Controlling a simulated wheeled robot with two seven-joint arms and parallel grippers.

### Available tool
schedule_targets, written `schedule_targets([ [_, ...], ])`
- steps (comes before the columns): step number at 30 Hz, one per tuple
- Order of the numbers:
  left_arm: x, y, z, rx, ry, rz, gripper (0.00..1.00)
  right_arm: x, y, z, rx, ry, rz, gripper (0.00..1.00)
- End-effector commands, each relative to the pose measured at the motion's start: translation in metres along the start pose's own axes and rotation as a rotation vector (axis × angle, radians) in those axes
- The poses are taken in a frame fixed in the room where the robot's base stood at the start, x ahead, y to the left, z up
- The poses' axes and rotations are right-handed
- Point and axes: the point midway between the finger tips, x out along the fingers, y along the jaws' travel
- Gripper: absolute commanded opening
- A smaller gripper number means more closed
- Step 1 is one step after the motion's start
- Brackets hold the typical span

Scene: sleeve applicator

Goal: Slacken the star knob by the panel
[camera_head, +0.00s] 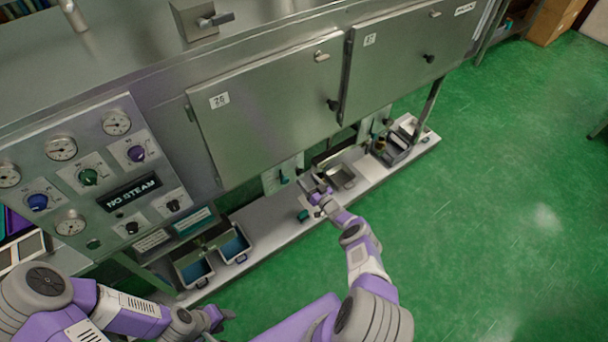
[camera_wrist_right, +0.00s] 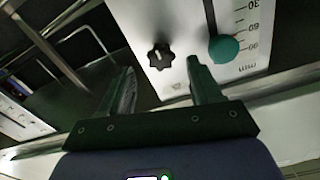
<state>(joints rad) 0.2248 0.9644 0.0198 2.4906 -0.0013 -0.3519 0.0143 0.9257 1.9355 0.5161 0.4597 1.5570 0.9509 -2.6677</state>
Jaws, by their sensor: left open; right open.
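The black star knob (camera_wrist_right: 160,56) is on a white panel (camera_wrist_right: 178,82) in the right wrist view, left of a round teal knob (camera_wrist_right: 223,48). My right gripper (camera_wrist_right: 160,72) is open. Its two fingers point at the panel, one on either side of the star knob in the picture, and I see no contact. In the head view my right gripper (camera_head: 320,193) is low in front of the machine, and I cannot make out the star knob there. My left gripper (camera_head: 222,316) is open and empty at the bottom, away from the machine.
The teal knob stands close beside the right finger, by a scale marked in mm. A low shelf (camera_head: 272,234) carries blue-lined bins (camera_head: 236,245) and a metal tray (camera_head: 342,177). A control panel (camera_head: 100,165) reads NO STEAM. The green floor (camera_head: 500,200) is clear on the right.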

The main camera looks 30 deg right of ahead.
Motion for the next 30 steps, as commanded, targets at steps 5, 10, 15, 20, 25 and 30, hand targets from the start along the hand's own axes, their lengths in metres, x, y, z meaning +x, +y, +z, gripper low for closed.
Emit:
schedule_targets([
  [5,-0.019,0.007,0.001,0.0,0.0,0.0,0.43,-0.025,0.0,-0.003,0.002,-0.001,0.002,0.64],
  [10,-0.024,0.009,0.001,0.0,0.0,0.0,0.43,-0.037,0.0,-0.001,-0.001,0.0,0.001,0.64],
  [15,-0.024,0.009,0.001,0.0,0.0,0.0,0.43,-0.039,-0.001,0.0,-0.001,0.001,-0.001,0.64],
  [20,-0.023,0.009,0.001,0.0,0.0,0.0,0.43,-0.039,0.0,0.0,-0.001,0.001,-0.001,0.64],
  [25,-0.023,0.009,0.001,0.0,0.0,0.0,0.43,-0.039,0.0,0.0,-0.001,0.0,0.0,0.64],
  [30,-0.021,0.008,0.001,0.0,0.0,0.0,0.43,-0.033,-0.011,0.004,0.026,-0.021,-0.031,0.64],
])
